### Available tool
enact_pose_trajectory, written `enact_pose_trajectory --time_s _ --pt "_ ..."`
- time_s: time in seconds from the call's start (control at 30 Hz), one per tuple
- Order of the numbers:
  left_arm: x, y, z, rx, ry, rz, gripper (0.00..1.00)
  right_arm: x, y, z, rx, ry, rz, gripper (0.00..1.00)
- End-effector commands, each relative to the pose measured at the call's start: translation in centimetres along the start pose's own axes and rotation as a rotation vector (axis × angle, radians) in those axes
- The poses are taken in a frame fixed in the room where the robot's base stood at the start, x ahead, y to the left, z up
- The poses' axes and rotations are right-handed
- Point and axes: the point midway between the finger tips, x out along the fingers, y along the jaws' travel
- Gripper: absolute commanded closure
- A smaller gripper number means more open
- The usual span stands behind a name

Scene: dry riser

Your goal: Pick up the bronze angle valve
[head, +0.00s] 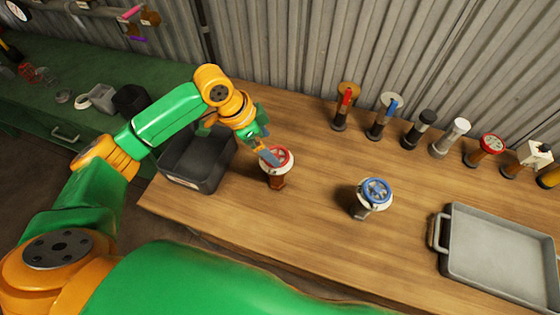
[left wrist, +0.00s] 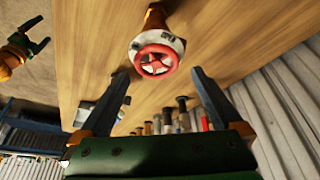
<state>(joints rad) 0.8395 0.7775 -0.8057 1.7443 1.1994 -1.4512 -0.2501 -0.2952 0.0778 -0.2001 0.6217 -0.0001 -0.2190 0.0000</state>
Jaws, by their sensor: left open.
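The valve with a bronze-brown body, pale collar and red handwheel (head: 277,165) stands on the wooden bench, left of its middle. I take it to be the bronze angle valve. My left gripper (head: 265,149) is open at its handwheel, and a finger overlaps the valve in the head view. In the left wrist view the red handwheel (left wrist: 155,61) shows between and just beyond the two spread fingertips. Whether a finger touches it I cannot tell. Part of what seems to be my right gripper (left wrist: 28,48) shows small at the left edge of the left wrist view.
A valve with a blue handwheel (head: 376,191) stands to the right. A dark open bin (head: 188,178) sits left of the red-wheeled valve. A grey metal tray (head: 437,236) lies at the right. Several fittings (head: 421,129) line the back, near the corrugated wall.

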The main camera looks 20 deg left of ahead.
Motion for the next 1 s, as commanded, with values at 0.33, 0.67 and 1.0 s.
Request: enact_pose_trajectory --time_s 0.33,0.67,1.0 --pt "4.2 0.1 0.1 0.001 -0.001 -0.002 0.0 -1.2 0.0 0.6 0.0 -0.015 -0.001 0.0" --pt "4.1 0.1 0.0 0.001 0.0 -0.002 0.59 -1.1 0.1 0.2 -0.001 -0.006 0.002 0.0" --pt "4.0 0.1 -0.1 0.002 0.003 -0.003 1.0 -1.2 0.2 0.3 -0.001 -0.007 0.002 0.0"
